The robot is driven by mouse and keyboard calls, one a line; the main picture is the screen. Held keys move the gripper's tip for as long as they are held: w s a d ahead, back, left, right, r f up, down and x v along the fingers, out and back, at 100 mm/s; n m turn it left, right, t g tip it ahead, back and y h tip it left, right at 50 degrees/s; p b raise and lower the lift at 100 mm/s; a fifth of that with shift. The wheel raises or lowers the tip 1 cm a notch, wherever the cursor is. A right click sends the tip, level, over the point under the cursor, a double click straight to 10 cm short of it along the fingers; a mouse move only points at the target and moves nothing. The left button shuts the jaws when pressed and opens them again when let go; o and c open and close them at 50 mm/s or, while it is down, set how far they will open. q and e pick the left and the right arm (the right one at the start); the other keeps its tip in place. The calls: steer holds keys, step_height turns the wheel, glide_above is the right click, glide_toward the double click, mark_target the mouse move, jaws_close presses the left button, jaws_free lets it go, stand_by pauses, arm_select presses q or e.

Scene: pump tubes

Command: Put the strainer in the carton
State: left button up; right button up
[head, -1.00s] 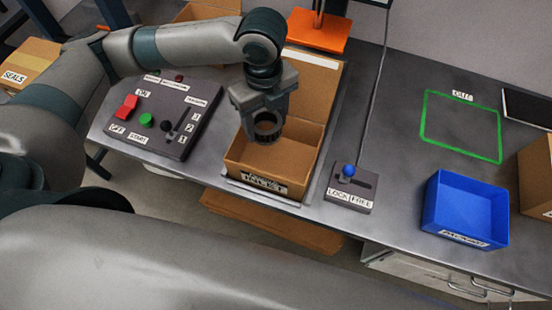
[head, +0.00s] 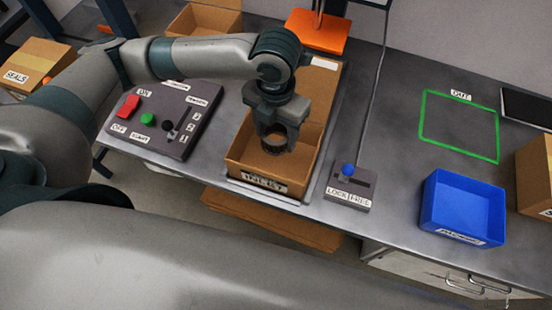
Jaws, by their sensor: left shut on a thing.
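My left gripper (head: 275,128) is shut on a dark round strainer (head: 274,144). It holds the strainer inside the outline of the open cardboard carton (head: 245,172), which stands on the bench with a label on its front wall. The strainer looks low in the carton; I cannot tell if it touches the floor. The fingers partly hide it. My right gripper is not in view.
A control box (head: 165,118) with a red switch and green button stands left of the carton. A lock/free lever box (head: 350,188) stands close on its right. A blue bin (head: 463,208) and a green outlined square (head: 458,126) lie farther right.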

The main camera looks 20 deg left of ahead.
arm_select(q)
steer(key=p, duration=0.1)
glide_above(276, 161)
step_height(276, 161, down, 5)
steer(key=shift+f, duration=0.65)
steer(key=shift+f, duration=0.1)
step_height(276, 161, down, 3)
steer(key=shift+r+p, duration=0.2)
steer(key=shift+p, duration=0.35)
steer(key=shift+f, duration=0.45)
steer(key=shift+f, duration=0.15)
steer(key=o, duration=1.2)
